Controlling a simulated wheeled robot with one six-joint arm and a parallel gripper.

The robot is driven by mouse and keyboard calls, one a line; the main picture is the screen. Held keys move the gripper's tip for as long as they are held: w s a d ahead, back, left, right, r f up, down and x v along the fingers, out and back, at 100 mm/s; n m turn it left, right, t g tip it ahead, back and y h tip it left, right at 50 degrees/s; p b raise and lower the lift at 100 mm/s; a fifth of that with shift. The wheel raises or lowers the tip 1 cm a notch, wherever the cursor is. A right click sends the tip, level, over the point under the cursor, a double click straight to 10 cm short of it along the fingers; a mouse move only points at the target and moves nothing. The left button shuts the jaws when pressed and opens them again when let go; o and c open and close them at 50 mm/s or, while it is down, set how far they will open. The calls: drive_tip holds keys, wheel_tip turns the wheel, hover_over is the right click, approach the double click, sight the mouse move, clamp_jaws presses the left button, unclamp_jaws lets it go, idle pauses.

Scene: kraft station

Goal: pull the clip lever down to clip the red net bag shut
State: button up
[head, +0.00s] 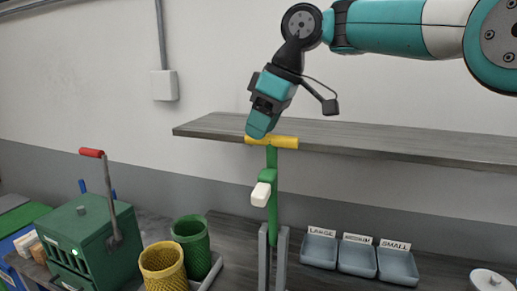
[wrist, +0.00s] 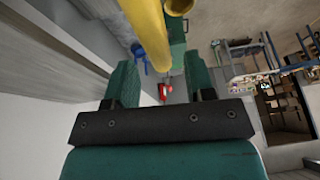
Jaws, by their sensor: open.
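A green upright lever (head: 273,175) with a yellow crossbar handle (head: 285,142) on top stands at the middle in the head view. I take it for the clip lever. Its yellow handle also shows large in the wrist view (wrist: 148,35), ahead of the fingers and in line with the space between them. My gripper (head: 257,128) is open, pointing down at the left end of the handle; whether it touches cannot be told. Its two green fingers show apart in the wrist view (wrist: 162,85). A pale block (head: 261,194) sticks out from the lever's front. I cannot make out a red net bag.
A green box (head: 95,240) with a red-handled lever (head: 92,153) stands at the left. Green (head: 193,245) and yellow (head: 163,265) net-patterned cylinders stand beside it. Trays labelled LARGE (head: 319,250), a middle size and SMALL (head: 398,267) sit right. A grey shelf (head: 380,138) runs behind.

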drive_tip(key=shift+x, duration=0.85)
clamp_jaws()
drive_tip(key=shift+b, duration=0.45)
